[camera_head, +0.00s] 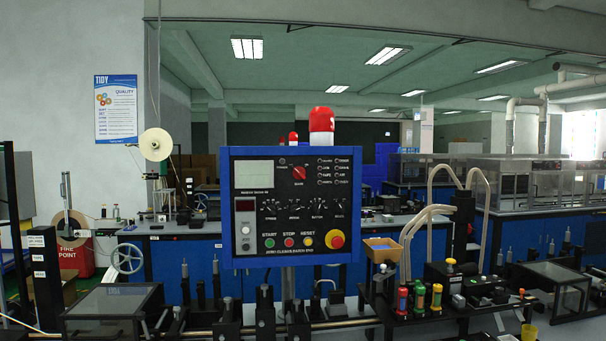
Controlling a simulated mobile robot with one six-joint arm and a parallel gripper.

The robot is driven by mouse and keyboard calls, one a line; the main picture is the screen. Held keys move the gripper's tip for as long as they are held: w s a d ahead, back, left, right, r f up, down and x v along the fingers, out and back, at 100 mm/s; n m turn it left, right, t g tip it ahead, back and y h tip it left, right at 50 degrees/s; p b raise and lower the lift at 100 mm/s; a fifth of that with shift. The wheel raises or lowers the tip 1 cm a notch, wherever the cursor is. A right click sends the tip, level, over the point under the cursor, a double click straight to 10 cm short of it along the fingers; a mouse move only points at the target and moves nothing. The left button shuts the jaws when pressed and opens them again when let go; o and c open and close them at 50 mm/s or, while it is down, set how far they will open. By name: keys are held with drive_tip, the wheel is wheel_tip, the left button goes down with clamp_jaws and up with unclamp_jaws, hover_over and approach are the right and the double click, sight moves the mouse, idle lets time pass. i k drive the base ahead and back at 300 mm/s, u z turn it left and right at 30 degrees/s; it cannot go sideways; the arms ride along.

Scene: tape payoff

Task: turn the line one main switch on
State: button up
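A blue-framed control panel (256,207) faces me in the middle of the view. A red rotary knob (299,173) sits at its upper right, beside a column of small labelled lamps; it looks like a main switch. The knob's pointer looks slanted, but its setting and label are too small to read. Below are a row of black selector dials (294,208), the start, stop and reset buttons (289,241), and a red emergency button (336,240) on yellow. The grey display (253,174) looks blank. My gripper is not in view.
A red beacon (321,120) stands behind the panel's top right. A bench with black fixtures and rails (340,323) runs below the panel. Coloured cylinders (419,298) stand at right, under pale curved hoses (407,235). A tape reel (156,145) is at left.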

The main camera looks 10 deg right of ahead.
sight(298, 172)
drive_tip(key=u, duration=0.15)
drive_tip(key=i, duration=0.9)
drive_tip(key=z, duration=0.05)
